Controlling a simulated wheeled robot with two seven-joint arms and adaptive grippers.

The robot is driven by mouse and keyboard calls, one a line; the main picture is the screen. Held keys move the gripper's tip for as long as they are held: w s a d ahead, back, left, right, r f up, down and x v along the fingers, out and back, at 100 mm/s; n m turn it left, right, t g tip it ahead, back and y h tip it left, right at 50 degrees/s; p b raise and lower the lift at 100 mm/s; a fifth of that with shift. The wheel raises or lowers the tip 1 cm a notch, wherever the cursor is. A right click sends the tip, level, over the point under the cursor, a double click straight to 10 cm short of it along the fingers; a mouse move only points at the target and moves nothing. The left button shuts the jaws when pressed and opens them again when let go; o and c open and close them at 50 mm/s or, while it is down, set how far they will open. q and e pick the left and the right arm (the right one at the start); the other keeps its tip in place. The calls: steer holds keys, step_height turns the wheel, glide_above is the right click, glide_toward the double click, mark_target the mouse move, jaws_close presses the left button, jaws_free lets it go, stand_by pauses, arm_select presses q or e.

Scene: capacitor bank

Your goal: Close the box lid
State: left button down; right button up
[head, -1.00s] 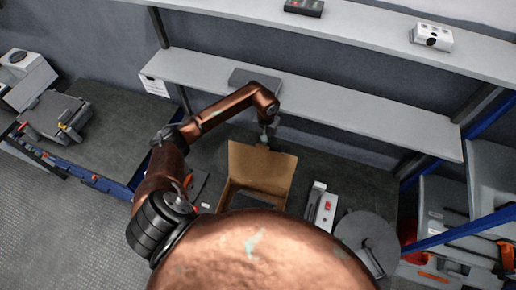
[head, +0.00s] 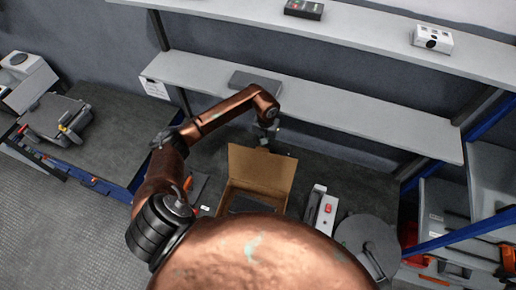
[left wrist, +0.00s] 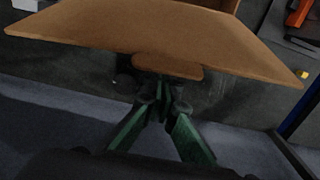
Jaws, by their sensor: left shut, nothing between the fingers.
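The brown cardboard box (head: 225,201) stands on the dark bench with its lid (head: 262,168) open, raised at the back edge. Something dark shows inside; the front of the box is hidden by my own body. My left gripper (head: 265,147) is just behind the lid's top edge, shut and empty. In the left wrist view the lid (left wrist: 160,35) spans the top, with a small rounded tab (left wrist: 167,67) pointing toward the shut green fingers (left wrist: 163,90). The fingertips are close to the tab; I cannot tell whether they touch. My right gripper is not in view.
A white device with a red button (head: 327,208) and a grey round disc (head: 367,240) stand right of the box. A grey shelf (head: 330,105) runs behind and above the bench, carrying a flat dark grey item (head: 246,80).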

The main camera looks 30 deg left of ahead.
mark_target(262, 154)
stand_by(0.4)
arm_select(q)
steer(key=shift+s+d, duration=0.2)
steer(key=shift+s, duration=0.45)
steer(key=shift+s+d, duration=0.2)
steer(key=shift+s, duration=0.5)
steer(key=shift+s+d, duration=0.2)
steer(key=shift+s, duration=0.45)
steer(key=s+d+b, duration=0.1)
steer(key=s+d, duration=0.3)
steer(key=s, duration=0.9)
steer(key=shift+d, duration=0.1)
stand_by(1.0)
